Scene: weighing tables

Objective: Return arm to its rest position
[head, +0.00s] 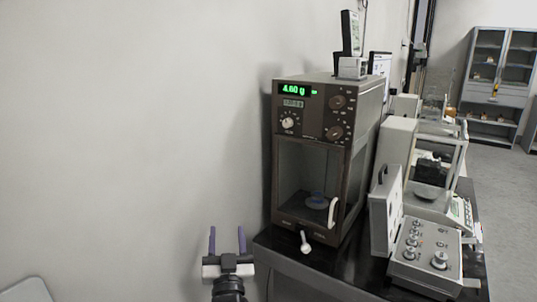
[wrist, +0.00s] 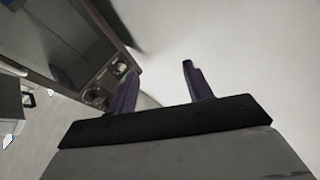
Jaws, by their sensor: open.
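My gripper (head: 227,242) is at the lower middle of the head view, left of the dark table and in front of the pale wall. Its two purple fingers point up and stand apart with nothing between them. In the wrist view the fingers of my gripper (wrist: 158,85) are also spread and empty. A brown balance (head: 313,165) stands on the table to the right of the gripper, apart from it. Its green display reads about 4.60 g. A small bluish object (head: 317,198) sits inside its glass chamber. The balance also shows tilted in the wrist view (wrist: 100,82).
The dark table (head: 325,265) has its near edge close to my gripper's right. A shelf cabinet (head: 497,85) is far right. Left of the gripper is mostly bare wall.

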